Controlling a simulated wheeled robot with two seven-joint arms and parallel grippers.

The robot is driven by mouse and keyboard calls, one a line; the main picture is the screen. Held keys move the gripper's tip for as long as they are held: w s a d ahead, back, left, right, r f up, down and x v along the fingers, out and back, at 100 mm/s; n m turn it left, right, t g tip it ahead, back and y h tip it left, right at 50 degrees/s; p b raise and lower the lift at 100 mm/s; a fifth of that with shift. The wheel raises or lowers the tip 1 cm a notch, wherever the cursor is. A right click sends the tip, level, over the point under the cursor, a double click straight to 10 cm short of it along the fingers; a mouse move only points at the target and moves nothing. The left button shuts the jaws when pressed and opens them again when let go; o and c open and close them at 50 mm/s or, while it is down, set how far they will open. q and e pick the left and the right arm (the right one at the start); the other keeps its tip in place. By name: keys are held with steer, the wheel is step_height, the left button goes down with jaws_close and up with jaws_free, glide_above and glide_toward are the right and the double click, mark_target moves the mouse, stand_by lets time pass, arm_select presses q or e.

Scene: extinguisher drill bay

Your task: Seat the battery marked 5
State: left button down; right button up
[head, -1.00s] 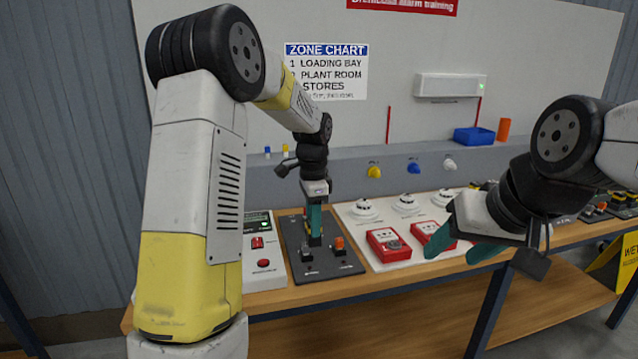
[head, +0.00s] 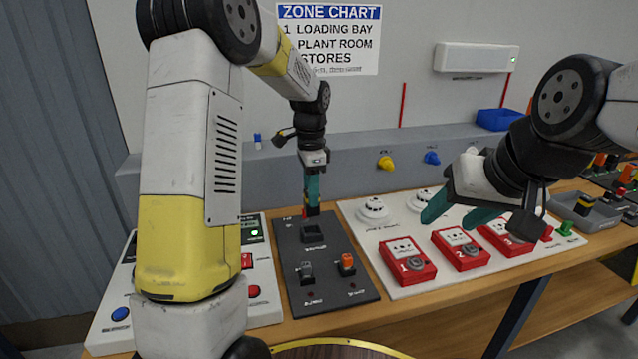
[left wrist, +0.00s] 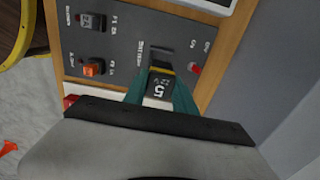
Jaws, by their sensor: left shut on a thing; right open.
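My left gripper (head: 312,192) is shut on the battery marked 5 (left wrist: 157,90), a dark block with a white 5 and a yellow band. In the head view, the battery (head: 312,211) points down just above the dark square socket (head: 313,234) on the dark grey panel (head: 327,279). In the left wrist view, the socket (left wrist: 161,57) shows just beyond the battery's end. I cannot tell whether they touch. My right gripper (head: 458,212) is open and empty, above the red call points.
Red call points (head: 407,262) and white detectors (head: 373,210) stand on the white board to the right. A control box with a green light (head: 254,232) is at the left. A round yellow-rimmed top (head: 345,342) is in front.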

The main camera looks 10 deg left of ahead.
arm_select(q)
steer(key=shift+f, duration=2.45)
steer(key=shift+f, duration=1.55)
stand_by(0.5)
steer(key=c, duration=0.6)
jaws_free()
steer(key=shift+r, duration=0.1)
steer(key=shift+r, duration=3.4)
